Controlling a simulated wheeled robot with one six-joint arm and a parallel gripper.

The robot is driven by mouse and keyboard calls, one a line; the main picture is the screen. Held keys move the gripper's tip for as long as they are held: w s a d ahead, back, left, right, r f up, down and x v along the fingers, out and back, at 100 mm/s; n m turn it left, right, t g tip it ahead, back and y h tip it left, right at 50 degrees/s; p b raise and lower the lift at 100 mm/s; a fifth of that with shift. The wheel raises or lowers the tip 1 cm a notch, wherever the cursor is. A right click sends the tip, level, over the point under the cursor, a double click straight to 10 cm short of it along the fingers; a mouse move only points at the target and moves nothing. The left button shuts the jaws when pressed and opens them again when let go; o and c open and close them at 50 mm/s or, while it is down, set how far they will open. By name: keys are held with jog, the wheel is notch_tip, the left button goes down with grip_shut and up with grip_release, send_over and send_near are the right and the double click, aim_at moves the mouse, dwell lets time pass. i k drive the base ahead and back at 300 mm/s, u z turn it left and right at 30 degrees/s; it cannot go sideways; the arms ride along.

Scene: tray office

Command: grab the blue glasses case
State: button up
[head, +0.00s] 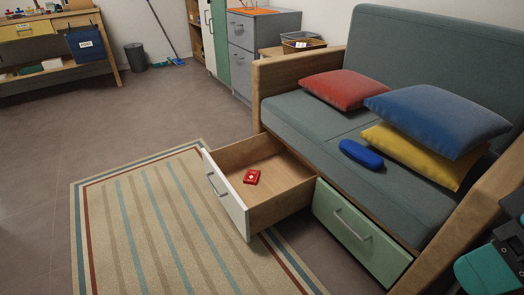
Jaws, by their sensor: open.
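The blue glasses case (361,154) lies on the grey-green seat of the sofa (312,122), in front of the cushions and near the seat's front edge. It is a small, rounded, closed case, and nothing covers it in the head view. My gripper is not in view. Only dark and teal parts of my own arm show at the lower right edge, apart from the case.
A yellow cushion (415,155) under a blue cushion (436,117) lies right behind the case. A red cushion (342,89) is farther left. An open drawer (283,201) holding a red item (252,177) juts over the striped rug (150,232). The sofa's right armrest (466,228) stands nearby.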

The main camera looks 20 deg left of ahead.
aim_at(362, 155)
jog(key=u, duration=1)
jog(key=i, duration=1)
